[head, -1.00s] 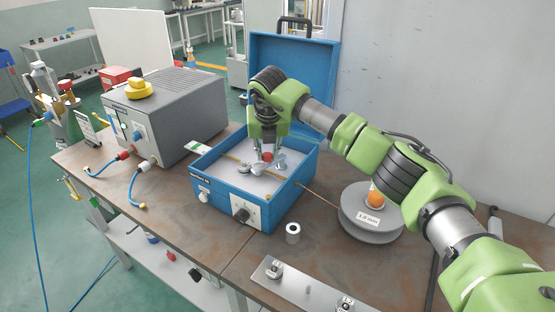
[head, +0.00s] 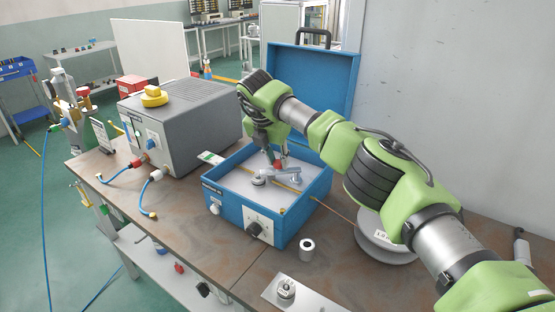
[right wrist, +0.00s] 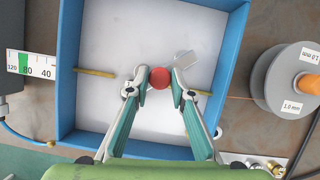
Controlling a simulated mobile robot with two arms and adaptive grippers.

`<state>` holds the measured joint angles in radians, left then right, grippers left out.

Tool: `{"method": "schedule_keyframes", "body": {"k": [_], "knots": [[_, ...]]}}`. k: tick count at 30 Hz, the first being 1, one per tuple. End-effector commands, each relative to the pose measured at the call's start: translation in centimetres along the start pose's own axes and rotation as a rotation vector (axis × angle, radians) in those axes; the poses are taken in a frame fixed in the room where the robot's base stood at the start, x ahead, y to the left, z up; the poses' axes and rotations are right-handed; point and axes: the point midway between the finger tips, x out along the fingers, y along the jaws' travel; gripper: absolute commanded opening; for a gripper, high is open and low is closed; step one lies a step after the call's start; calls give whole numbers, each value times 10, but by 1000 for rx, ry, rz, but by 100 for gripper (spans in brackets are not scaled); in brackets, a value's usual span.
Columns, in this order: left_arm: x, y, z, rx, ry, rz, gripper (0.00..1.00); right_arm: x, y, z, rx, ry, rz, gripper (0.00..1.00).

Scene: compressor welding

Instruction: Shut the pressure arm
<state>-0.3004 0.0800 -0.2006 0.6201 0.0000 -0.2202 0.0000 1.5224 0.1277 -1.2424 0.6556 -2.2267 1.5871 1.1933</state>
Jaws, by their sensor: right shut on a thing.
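The pressure arm (head: 285,174) is a short grey metal lever inside the open blue box (head: 228,208). Its red knob (head: 279,165) stands up from it near the middle of the box. My right gripper (head: 274,158) reaches down into the box and is shut on the knob. In the right wrist view the red knob (right wrist: 160,77) sits between both fingertips, with a grey part of the pressure arm (right wrist: 186,60) just beyond them. The fingers hide most of the arm there. My left gripper is out of view.
A grey power unit (head: 185,125) with a yellow knob stands left of the box. The box's raised lid (head: 325,85) is behind. A wire spool (head: 385,240) stands at the right. A small metal cylinder (head: 307,249) and a metal plate (head: 305,300) lie in front.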

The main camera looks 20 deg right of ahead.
Motion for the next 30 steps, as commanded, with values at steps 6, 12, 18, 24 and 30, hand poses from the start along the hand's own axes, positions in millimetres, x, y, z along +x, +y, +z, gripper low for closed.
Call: {"method": "schedule_keyframes", "body": {"k": [6, 12, 18, 24, 30], "knots": [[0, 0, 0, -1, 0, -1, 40, -2, 0, 2, 6, -4, 3, 0], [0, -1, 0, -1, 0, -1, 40, -2, 0, 2, 6, -4, 3, 37], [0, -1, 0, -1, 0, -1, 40, -1, 0, 1, 4, -2, 2, 38], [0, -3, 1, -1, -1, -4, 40, -4, 0, 1, 4, -2, 2, 38], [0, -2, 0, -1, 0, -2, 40, -33, 1, 2, 2, -5, 4, 38]]}}
